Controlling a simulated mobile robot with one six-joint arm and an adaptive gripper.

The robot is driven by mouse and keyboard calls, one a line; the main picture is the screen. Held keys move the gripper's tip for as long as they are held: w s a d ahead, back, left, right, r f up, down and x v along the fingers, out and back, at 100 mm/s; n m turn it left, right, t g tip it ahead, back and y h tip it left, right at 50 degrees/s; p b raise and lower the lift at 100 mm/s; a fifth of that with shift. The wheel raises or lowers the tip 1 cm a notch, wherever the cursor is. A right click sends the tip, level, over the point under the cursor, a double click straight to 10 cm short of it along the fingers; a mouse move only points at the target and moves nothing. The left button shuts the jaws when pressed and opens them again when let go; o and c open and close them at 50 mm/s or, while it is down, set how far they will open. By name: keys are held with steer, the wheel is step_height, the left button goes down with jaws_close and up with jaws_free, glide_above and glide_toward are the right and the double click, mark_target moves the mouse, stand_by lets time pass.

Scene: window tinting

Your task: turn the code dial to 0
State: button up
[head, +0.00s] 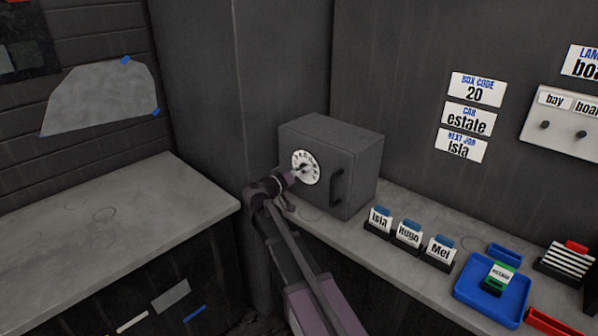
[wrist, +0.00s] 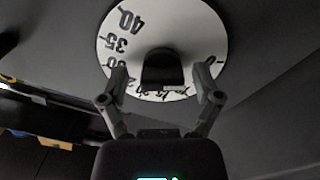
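The code dial (head: 306,167) is a white disc with black numbers on the front of a dark grey box (head: 355,160). In the wrist view the dial face (wrist: 197,33) fills the top middle, with 40 and 35 at the left and a 0 at the right. A dark knob (wrist: 162,68) stands at its centre. My gripper (wrist: 161,82) is open, one finger on each side of the knob, with a visible gap to it on both sides. In the head view my gripper (head: 293,177) is right in front of the dial. The lower numbers are partly hidden, and I cannot tell which number is set.
The box has a black handle (head: 337,187) right of the dial. Name cards in holders (head: 409,235) and a blue tray (head: 491,293) stand on the shelf to the right. A wall label (head: 474,90) reads "BOX CODE 20". The left worktop (head: 110,240) is mostly bare.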

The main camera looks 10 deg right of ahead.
steer(key=shift+a, duration=0.15)
steer(key=v, duration=1.2)
stand_by(0.3)
steer(key=s+d+f+n+g+y+p, duration=0.1)
steer(key=s+d+f+g+y+p, duration=0.3)
steer(key=s+d+f+g+y, duration=0.45)
steer(key=s+f+n+g+y+p, duration=0.1)
steer(key=s+y, duration=0.2)
steer(key=s, duration=0.3)
steer(key=s+f+n+g+y+p, duration=0.1)
steer(key=s+n+y+p, duration=0.1)
steer(key=s, duration=0.5)
steer(key=shift+s+d+f+n+y, duration=0.25)
steer(key=shift+d+f+n+y, duration=0.1)
steer(key=shift+d+y, duration=0.15)
